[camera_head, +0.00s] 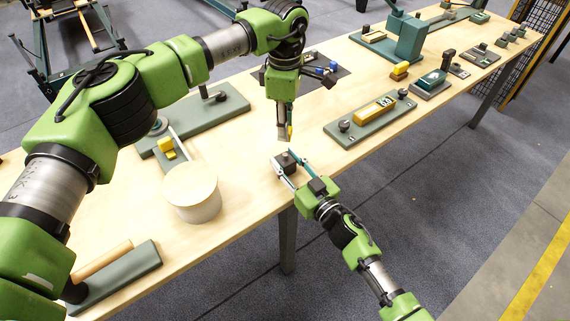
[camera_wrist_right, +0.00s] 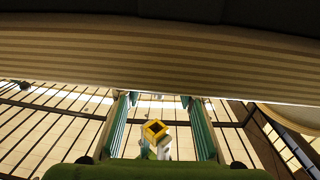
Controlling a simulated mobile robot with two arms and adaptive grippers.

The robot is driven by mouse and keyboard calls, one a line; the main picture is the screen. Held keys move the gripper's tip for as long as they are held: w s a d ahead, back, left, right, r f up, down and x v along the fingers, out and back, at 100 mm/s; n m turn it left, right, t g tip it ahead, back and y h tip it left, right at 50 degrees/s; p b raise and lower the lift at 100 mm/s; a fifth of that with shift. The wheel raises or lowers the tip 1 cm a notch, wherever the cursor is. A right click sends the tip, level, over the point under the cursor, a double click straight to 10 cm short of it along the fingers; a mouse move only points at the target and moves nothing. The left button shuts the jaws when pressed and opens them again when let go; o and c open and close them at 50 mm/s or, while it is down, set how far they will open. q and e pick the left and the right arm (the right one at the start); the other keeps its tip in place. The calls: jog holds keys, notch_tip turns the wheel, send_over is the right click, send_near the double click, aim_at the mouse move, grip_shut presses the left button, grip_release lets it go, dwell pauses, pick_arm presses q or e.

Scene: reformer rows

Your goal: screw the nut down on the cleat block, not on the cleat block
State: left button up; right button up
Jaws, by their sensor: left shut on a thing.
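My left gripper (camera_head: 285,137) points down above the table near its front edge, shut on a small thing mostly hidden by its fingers. A yellowish edge shows there, but I cannot tell whether it is the nut. My right gripper (camera_head: 283,161) reaches in from the front with its fingers apart. A small dark block with a raised top (camera_head: 287,159) lies between those fingers, just below the left gripper; I cannot tell whether it is the cleat block. In the right wrist view, a yellow square piece with a dark middle (camera_wrist_right: 155,130) shows between the spread teal fingers.
A round pale tub (camera_head: 192,197) stands left of my right gripper. A grey-green base with a yellow bar (camera_head: 374,112) lies to the right. A base with a wooden handle (camera_head: 105,262) is at the near left. The wooden table (camera_head: 240,240) has bare room around the grippers.

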grip_shut()
pick_arm(q)
send_over(285, 154)
jog(key=shift+f, duration=2.5)
jog(key=shift+f, duration=0.1)
jog(key=shift+f, duration=0.8)
jog(key=shift+f, duration=0.55)
